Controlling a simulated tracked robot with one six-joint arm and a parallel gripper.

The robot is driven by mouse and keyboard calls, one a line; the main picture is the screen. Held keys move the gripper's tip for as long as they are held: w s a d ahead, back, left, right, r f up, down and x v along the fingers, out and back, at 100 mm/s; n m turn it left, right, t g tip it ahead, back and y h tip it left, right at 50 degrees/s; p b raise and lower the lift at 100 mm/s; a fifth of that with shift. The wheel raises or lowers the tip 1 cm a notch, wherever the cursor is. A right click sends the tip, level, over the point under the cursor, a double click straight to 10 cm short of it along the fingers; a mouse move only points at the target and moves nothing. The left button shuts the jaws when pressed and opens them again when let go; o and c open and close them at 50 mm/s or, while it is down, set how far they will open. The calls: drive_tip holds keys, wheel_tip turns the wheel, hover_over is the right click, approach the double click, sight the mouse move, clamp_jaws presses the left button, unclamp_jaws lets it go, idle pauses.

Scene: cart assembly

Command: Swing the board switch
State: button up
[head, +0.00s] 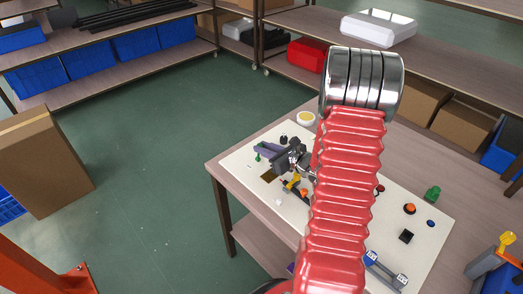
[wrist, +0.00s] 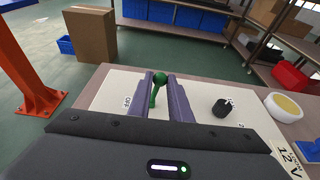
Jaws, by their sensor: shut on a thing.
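The white board (head: 390,215) lies on a wooden table and carries several controls. The board switch has a green lever with a round knob (wrist: 159,79), near the board's far left end; a bit of green also shows in the head view (head: 257,156). An "OFF" label (wrist: 127,101) is printed left of the lever. My gripper (wrist: 165,82) is shut on the green lever, with one grey-purple finger on each side of it. In the head view my gripper (head: 263,150) is low over the board. My red arm hides the board's middle. The lever's base is partly hidden by the fingers.
A black rotary knob (wrist: 222,107) stands right of the fingers, with a yellow-topped round part (wrist: 284,106) beyond. Orange (head: 410,208) and blue (head: 431,223) buttons and a green part (head: 432,193) are at the board's right. Green floor lies left of the table (head: 214,168).

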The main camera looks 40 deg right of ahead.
drive_tip(key=shift+d, duration=0.15)
drive_tip(key=shift+w+d+f, duration=0.1)
drive_tip(key=shift+d+f, duration=0.15)
drive_tip(key=shift+d, duration=0.55)
drive_tip(key=o, duration=0.9)
drive_tip(key=v, duration=1.3)
drive_tip(key=shift+s, duration=0.4)
